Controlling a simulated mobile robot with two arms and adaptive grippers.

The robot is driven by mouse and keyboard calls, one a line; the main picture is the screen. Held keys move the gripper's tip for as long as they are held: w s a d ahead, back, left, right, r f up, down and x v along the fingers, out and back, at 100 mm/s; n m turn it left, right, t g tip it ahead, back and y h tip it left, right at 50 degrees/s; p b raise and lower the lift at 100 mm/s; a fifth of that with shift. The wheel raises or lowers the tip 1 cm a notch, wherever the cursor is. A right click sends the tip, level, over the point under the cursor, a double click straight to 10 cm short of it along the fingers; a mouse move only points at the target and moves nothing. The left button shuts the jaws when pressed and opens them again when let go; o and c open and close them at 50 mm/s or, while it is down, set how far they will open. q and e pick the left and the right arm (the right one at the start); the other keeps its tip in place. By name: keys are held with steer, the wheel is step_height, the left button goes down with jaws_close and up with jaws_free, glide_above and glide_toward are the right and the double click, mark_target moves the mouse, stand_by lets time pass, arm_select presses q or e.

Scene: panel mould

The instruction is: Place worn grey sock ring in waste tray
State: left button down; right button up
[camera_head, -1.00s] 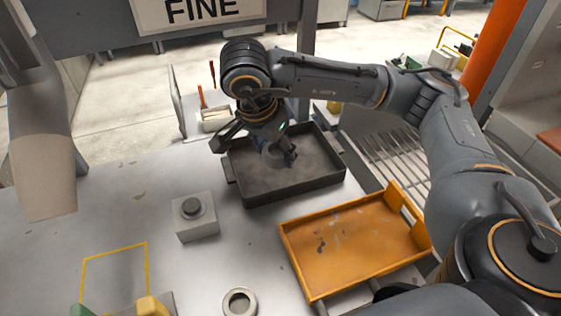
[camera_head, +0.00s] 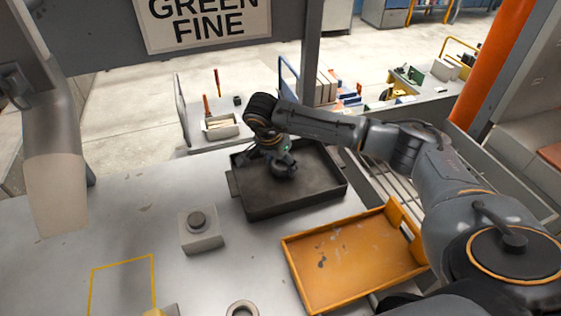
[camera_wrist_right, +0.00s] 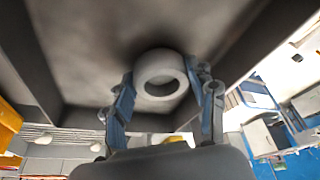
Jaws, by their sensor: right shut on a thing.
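The grey sock ring (camera_wrist_right: 160,62) shows in the right wrist view as a thick pale grey ring between the two blue-grey fingers. My right gripper (camera_wrist_right: 163,92) is shut on it. In the head view, my right gripper (camera_head: 283,172) is low inside the dark grey tray (camera_head: 298,205), and the ring is hard to make out there. The dark tray's floor and walls surround the ring in the wrist view. I cannot tell whether the ring touches the floor. My left gripper is not in view.
An orange tray (camera_head: 292,262) lies nearer, to the right of the dark tray. A grey block with a round knob (camera_head: 201,242) stands to the left. Another ring (camera_head: 232,308) lies at the front edge of view. A yellow outline (camera_head: 121,263) marks the table.

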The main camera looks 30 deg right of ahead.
steer(key=shift+f, duration=0.25)
steer(key=shift+f, duration=0.15)
steer(key=shift+f+b, duration=0.15)
steer(key=shift+b, duration=0.2)
steer(key=o, duration=1.2)
steer(key=shift+c, duration=0.2)
